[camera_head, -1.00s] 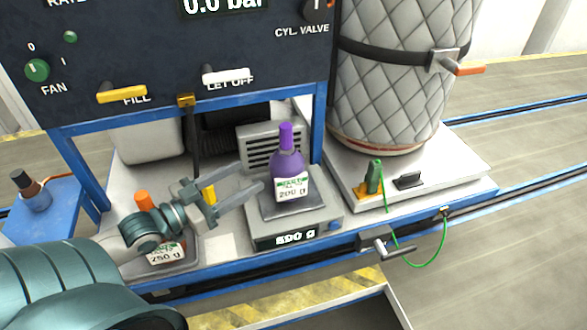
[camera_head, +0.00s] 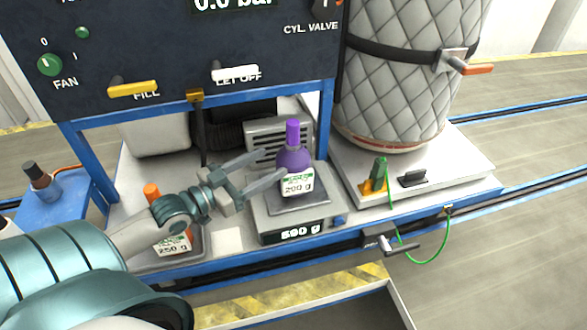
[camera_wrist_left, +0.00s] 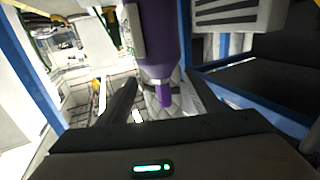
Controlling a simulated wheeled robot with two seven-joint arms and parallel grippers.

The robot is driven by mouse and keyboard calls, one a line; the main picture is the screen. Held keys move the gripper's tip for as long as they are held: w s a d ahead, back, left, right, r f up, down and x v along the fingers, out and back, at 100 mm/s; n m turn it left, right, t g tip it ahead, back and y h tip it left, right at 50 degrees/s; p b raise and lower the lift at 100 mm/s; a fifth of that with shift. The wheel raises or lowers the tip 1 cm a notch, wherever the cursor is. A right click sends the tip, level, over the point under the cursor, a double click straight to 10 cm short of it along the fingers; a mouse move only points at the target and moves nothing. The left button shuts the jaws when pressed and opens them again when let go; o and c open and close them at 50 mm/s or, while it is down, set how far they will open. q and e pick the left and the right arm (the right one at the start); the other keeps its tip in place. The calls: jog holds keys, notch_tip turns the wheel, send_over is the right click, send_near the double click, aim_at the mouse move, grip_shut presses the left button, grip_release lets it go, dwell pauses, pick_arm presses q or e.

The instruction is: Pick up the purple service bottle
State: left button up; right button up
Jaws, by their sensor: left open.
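The purple service bottle (camera_head: 293,160) stands upright on the scale (camera_head: 300,215) in the head view. It has a narrow purple neck and a white label reading 200 g. The scale display reads 590 g. My left gripper (camera_head: 268,170) is open, reaching in from the left with its fingers level and pointing at the bottle. Its fingertips are close to the bottle's left side. In the left wrist view the bottle (camera_wrist_left: 160,50) appears upside down, beyond and between the two dark fingers. My right gripper is not in view.
An orange-capped bottle labelled 250 g (camera_head: 170,240) stands left of the scale, partly hidden by my left arm. A quilted cylinder (camera_head: 410,85) stands at the right on a pale platform. A blue post (camera_head: 325,120) rises close behind the bottle. A green wire hangs at the front right.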

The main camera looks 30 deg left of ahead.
aim_at(285, 155)
pick_arm(q)
jog(key=p+x, duration=0.1)
jog(key=x, duration=0.5)
jog(key=shift+r, duration=0.1)
jog(key=shift+w+d+p, duration=0.2)
jog(key=shift+w+p, duration=0.15)
jog(key=shift+w, duration=0.3)
jog(key=shift+p+x, duration=0.6)
jog(key=shift+x, duration=1.4)
jog(key=shift+w+d, duration=0.2)
jog(key=shift+w, duration=0.35)
grip_shut()
